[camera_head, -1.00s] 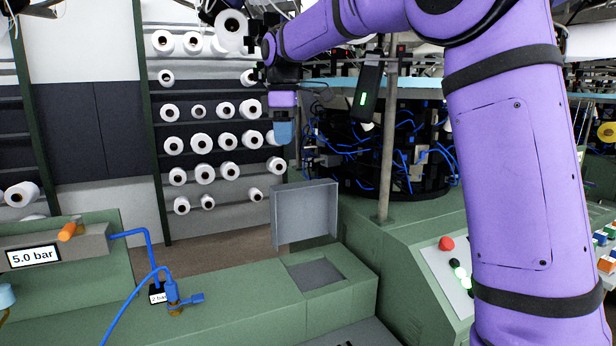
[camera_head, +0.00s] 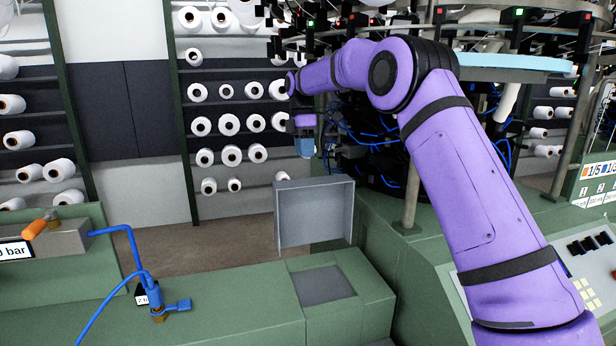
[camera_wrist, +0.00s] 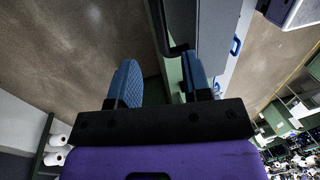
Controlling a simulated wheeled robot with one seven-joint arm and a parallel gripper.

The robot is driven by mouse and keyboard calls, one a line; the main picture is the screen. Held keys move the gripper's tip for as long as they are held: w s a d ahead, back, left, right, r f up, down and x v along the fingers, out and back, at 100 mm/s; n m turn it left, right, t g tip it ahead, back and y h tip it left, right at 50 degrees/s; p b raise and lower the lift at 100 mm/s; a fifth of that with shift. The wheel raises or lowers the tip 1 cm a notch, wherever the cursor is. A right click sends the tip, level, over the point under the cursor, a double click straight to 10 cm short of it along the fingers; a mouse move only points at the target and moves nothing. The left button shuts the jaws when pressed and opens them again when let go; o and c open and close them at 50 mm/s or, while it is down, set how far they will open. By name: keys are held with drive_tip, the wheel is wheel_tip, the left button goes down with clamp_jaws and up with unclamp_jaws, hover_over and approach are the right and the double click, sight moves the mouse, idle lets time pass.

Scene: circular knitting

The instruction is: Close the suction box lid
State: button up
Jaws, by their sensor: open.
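The suction box lid (camera_head: 315,214) is a grey, shallow, rimmed panel. It stands upright, open, at the back edge of the suction box (camera_head: 323,285), whose square top recess is exposed on the green machine body. My gripper (camera_head: 305,150) points down just above the lid's top edge in the head view and looks apart from it. In the wrist view my gripper (camera_wrist: 160,84) has its two blue fingers spread, with nothing held between them. A dark bent bar (camera_wrist: 170,42) and a grey panel lie just beyond the fingers; I cannot tell whether they belong to the lid.
A blue valve with hose (camera_head: 157,297) stands left of the box on the green bench. A rack of white yarn cones (camera_head: 230,125) stands behind. The knitting machine with a post (camera_head: 412,190) and a control panel (camera_head: 580,270) is at right.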

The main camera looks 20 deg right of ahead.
drive_tip(key=f, duration=0.2)
drive_tip(key=s+f, duration=0.1)
drive_tip(key=f, duration=0.4)
drive_tip(key=shift+s+f, duration=0.3)
drive_tip(key=shift+f, duration=0.1)
clamp_jaws()
